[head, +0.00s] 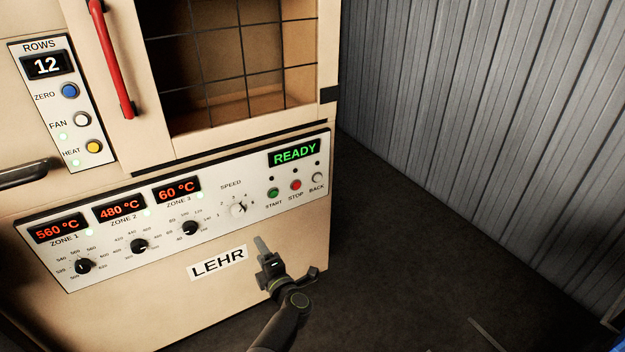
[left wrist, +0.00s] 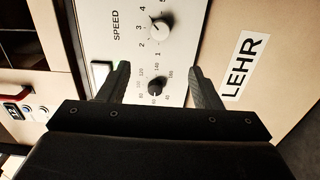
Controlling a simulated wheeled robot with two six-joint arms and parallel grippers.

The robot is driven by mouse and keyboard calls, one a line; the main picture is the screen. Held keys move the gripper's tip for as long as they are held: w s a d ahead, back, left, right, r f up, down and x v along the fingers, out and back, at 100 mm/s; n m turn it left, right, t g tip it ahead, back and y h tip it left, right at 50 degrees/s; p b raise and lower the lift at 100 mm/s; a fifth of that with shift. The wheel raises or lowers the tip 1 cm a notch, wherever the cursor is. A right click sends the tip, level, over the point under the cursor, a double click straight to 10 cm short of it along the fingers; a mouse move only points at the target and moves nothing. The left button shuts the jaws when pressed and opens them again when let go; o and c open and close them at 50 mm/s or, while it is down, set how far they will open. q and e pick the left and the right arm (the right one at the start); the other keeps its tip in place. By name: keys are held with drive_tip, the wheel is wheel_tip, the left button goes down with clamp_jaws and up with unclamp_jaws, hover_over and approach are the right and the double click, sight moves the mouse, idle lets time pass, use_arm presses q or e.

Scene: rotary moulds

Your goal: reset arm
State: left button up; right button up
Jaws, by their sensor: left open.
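My left gripper (head: 261,246) is in front of the lower front of the beige LEHR machine, just right of the LEHR label (head: 218,262). In the left wrist view its two fingers (left wrist: 162,85) are spread apart with nothing between them. Beyond them show the zone 3 knob (left wrist: 155,87) and the speed knob (left wrist: 158,29). In the head view the speed knob (head: 238,209) is above and left of the fingertips, and the gripper appears apart from it. My right gripper is not in view.
The control panel (head: 215,222) has several knobs, temperature displays and a green READY display (head: 294,153). Above it is a gridded window (head: 240,60) with a red handle (head: 112,60) to its left. Dark floor (head: 430,260) is open at right, before a grey corrugated wall (head: 480,100).

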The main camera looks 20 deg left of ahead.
use_arm(q)
drive_tip(key=s+d+f+m+g+h+p, duration=0.3)
drive_tip(key=s+f+m+h, duration=0.9)
drive_tip(key=s+f+m, duration=0.95)
drive_tip(key=s+f+m+g+p, duration=0.1)
drive_tip(key=s+f+m+g, duration=0.1)
drive_tip(key=s, duration=0.8)
drive_tip(key=s+a+f+m+g+p, duration=0.1)
drive_tip(key=s+f+g, duration=0.2)
drive_tip(key=s, duration=0.7)
drive_tip(key=s+a+f+m+g, duration=0.1)
drive_tip(key=s+f, duration=0.4)
drive_tip(key=s, duration=0.6)
drive_tip(key=shift+a+f+m+g+p, duration=0.15)
drive_tip(key=shift+f+m+g+p, duration=0.25)
drive_tip(key=shift+m+g, duration=0.5)
drive_tip(key=shift+c, duration=0.5)
